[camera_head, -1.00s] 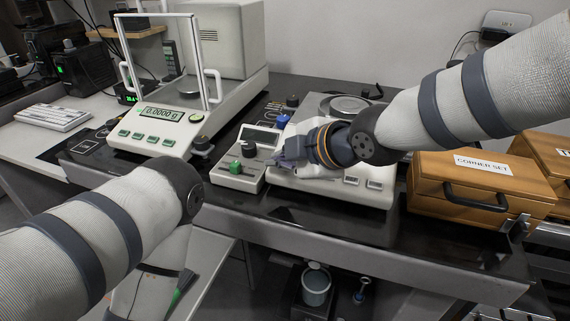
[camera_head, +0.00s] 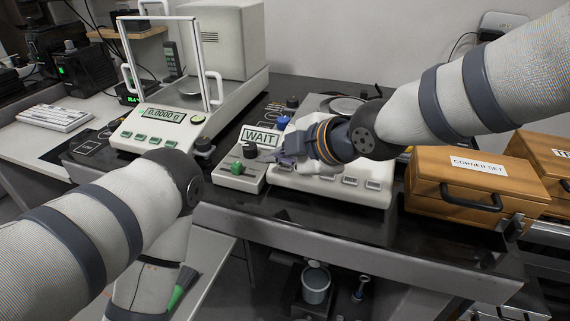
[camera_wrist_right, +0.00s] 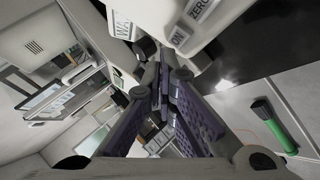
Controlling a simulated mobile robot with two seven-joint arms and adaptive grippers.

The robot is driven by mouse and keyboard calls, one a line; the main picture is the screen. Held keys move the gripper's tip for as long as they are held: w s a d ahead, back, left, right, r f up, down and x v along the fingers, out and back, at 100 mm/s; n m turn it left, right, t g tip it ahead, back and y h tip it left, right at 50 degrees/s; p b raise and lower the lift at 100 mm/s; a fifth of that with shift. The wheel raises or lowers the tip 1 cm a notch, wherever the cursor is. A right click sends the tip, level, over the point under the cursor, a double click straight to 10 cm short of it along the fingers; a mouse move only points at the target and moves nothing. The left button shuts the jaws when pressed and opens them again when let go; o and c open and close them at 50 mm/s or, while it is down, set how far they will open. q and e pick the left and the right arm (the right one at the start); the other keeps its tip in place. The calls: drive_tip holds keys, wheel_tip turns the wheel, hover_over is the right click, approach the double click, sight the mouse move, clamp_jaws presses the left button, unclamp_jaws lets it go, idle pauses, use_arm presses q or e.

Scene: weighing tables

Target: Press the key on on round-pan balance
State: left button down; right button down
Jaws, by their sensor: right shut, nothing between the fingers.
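The round-pan balance (camera_head: 300,181) is a white unit at the centre of the table, its round pan (camera_head: 348,105) partly behind my right arm. A lit display (camera_head: 262,137) reading WAIT shows left of my right gripper. In the right wrist view the ON key (camera_wrist_right: 180,38) is beside the ZERO key (camera_wrist_right: 200,10), just beyond the fingertips. My right gripper (camera_head: 280,157) is shut and empty, low over the left front of the balance; its fingers also show in the wrist view (camera_wrist_right: 163,65). Contact with the key cannot be told. My left gripper is out of view.
Another balance (camera_head: 155,128) with a glass shield, reading 0.0000 g, stands to the left. A green knob (camera_head: 237,168) and a dark knob sit just left of my right gripper. A wooden CORNER SET case (camera_head: 470,180) stands on the right. The table's front edge is clear.

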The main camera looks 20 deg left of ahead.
drive_tip(key=shift+r, duration=0.1)
